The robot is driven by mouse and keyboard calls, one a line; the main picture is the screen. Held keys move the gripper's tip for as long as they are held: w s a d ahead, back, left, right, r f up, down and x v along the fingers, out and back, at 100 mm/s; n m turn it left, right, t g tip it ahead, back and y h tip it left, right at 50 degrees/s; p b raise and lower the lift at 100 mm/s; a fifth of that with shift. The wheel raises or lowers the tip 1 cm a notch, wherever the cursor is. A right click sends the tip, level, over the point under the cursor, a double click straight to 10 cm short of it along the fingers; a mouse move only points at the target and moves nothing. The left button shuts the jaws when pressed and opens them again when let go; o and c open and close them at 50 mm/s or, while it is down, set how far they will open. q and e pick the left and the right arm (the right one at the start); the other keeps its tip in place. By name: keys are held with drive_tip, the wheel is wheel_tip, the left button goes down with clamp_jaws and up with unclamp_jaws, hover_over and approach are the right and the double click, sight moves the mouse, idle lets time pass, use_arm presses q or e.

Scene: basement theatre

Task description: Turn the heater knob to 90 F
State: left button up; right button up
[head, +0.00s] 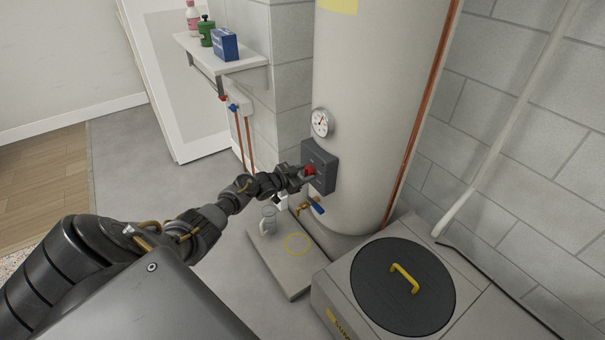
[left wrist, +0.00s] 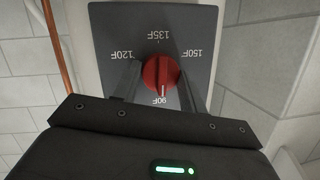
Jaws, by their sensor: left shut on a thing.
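The red heater knob (left wrist: 158,71) sits on a dark dial plate (left wrist: 178,18) in the left wrist view. The plate appears upside down there, with 135F at the top, 120F left, 150F right and 90F at the bottom. A white line on the knob points down at the 90F mark. My left gripper (left wrist: 160,80) is shut on the knob, one finger on each side. In the head view, the left gripper (head: 304,174) reaches the knob (head: 310,170) on the dark box (head: 323,160) of the heater tank (head: 365,90). The right gripper is not in view.
A round gauge (head: 321,122) is above the box and a blue-handled valve (head: 317,207) below it. A clear mug (head: 268,220) stands on a low slab (head: 290,280). A round lid with a yellow handle (head: 404,278) is at front right. Copper pipes run nearby.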

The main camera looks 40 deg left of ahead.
use_arm(q)
drive_tip(key=shift+w+a+r, duration=0.15)
drive_tip(key=shift+a+r, duration=0.05)
drive_tip(key=shift+r, duration=0.1)
idle(0.4)
drive_tip(key=o, duration=0.8)
drive_tip(key=shift+c, duration=0.2)
drive_tip(key=shift+o, duration=1.1)
drive_tip(key=shift+f, duration=0.15)
